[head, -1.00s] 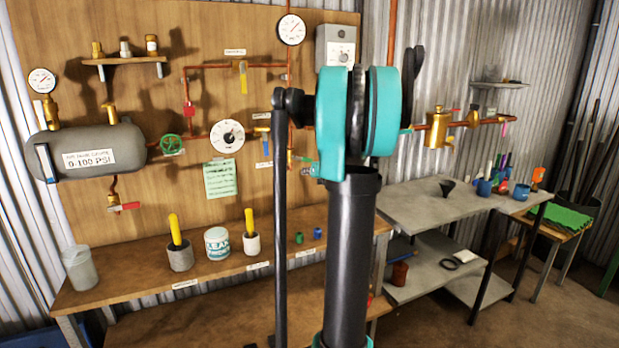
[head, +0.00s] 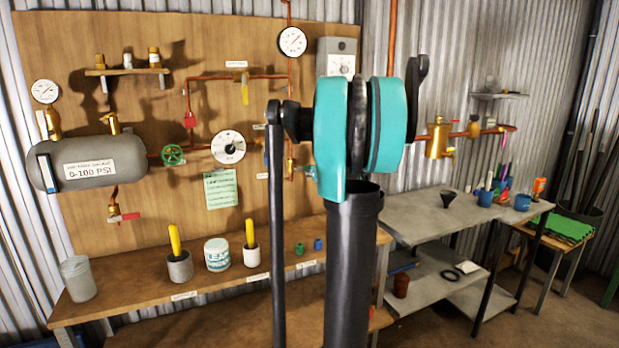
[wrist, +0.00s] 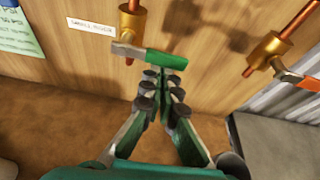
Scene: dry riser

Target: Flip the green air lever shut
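In the wrist view, the green lever (wrist: 166,59) sticks out to the right from a brass valve (wrist: 131,22) on a vertical copper pipe. It lies roughly level, across the pipe, with a silver shank at the valve. My gripper (wrist: 160,74) is just below the green lever, its two dark-padded fingers together at the tips with nothing seen between them. Whether the tips touch the lever I cannot tell. In the head view my arm hides most of the gripper and I cannot make out the lever clearly.
A second brass valve (wrist: 268,52) with an orange-red handle (wrist: 308,83) is to the right. A white label (wrist: 91,26) is left of the green lever. The wooden bench (head: 215,284) below holds cups, a tub and small caps. A grey table (head: 415,213) stands right.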

